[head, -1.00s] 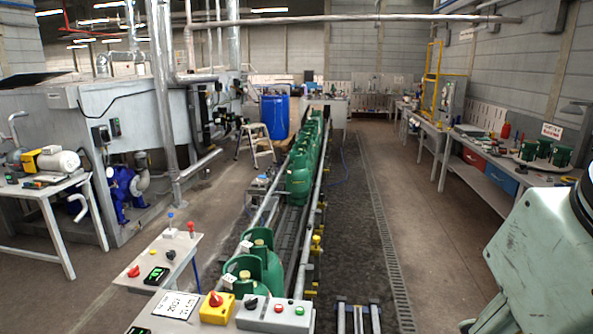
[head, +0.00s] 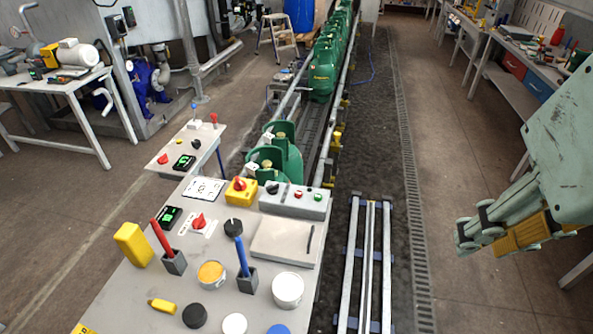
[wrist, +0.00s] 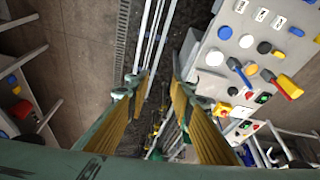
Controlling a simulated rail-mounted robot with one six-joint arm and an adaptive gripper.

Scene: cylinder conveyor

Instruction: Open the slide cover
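In the head view, a flat light-grey rectangular plate (head: 281,239) with a thin dark bar near its right side lies on the control table (head: 225,308). It looks like the slide cover and lies flat on the tabletop; I cannot tell whether it is fully shut. My gripper (head: 470,232) hangs over the floor at the right, well apart from the table and the plate. In the wrist view my gripper (wrist: 154,80) has its two yellow-padded fingers spread, with nothing between them. The plate is not clear there, near the right finger.
A blue pen (head: 242,257) in a holder and a white pot (head: 287,290) stand close to the plate. A grey button box (head: 295,200) sits behind it. Metal floor rails (head: 366,260) lie between table and gripper. Green cylinders (head: 324,68) line the conveyor.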

